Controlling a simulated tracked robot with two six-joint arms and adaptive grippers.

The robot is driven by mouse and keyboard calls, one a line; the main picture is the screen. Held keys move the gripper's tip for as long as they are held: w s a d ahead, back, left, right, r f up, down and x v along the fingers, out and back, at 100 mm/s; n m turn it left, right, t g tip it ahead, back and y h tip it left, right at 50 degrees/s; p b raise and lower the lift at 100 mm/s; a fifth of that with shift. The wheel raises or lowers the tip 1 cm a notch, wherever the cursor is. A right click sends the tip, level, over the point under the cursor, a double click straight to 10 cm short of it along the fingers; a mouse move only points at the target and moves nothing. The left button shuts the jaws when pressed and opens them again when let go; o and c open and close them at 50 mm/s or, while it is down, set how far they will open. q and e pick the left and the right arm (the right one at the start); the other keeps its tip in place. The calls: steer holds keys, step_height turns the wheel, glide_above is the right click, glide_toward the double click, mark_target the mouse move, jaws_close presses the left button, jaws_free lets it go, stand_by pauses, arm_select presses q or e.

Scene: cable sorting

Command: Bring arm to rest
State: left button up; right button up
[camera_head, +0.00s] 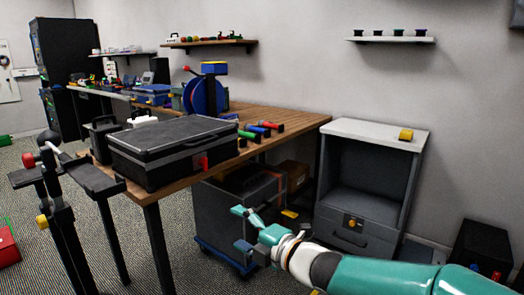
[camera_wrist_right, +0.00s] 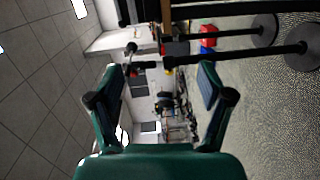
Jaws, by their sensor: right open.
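My right arm comes in from the lower right of the head view, teal with white and dark joints. Its gripper (camera_head: 246,228) hangs in front of the dark cabinet under the workbench, apart from the things around it as far as I can see. In the right wrist view the two fingers of the right gripper (camera_wrist_right: 166,88) stand wide apart with nothing between them. My left gripper is not in either view.
A wooden workbench (camera_head: 285,118) carries a black case (camera_head: 170,150) at its near end. A grey open-fronted cabinet (camera_head: 375,133) stands right of the bench, with a yellow object (camera_head: 406,135) on top. A black stand (camera_head: 62,215) is at left. Carpet floor is open between.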

steer(key=s+d+f+m+g+h+p, duration=0.25)
steer(key=d+f+m+p, duration=0.4)
steer(key=p, duration=0.35)
steer(key=s+d+f+m+g+h+p, duration=0.2)
steer(key=s+d+f+m+h+p, duration=0.35)
steer(key=p, duration=0.45)
arm_select(q)
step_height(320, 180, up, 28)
steer(key=p, duration=0.6)
arm_select(e)
steer(key=s+d+f+m+g, duration=0.2)
steer(key=s+f+m+g, duration=0.1)
steer(key=s+m, duration=0.5)
steer(key=s+d+f+m+g, duration=0.3)
steer(key=s+m, duration=0.6)
steer(key=s, duration=0.6)
steer(key=shift+f, duration=0.55)
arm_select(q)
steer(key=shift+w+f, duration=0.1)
arm_select(e)
steer(key=shift+g, duration=0.25)
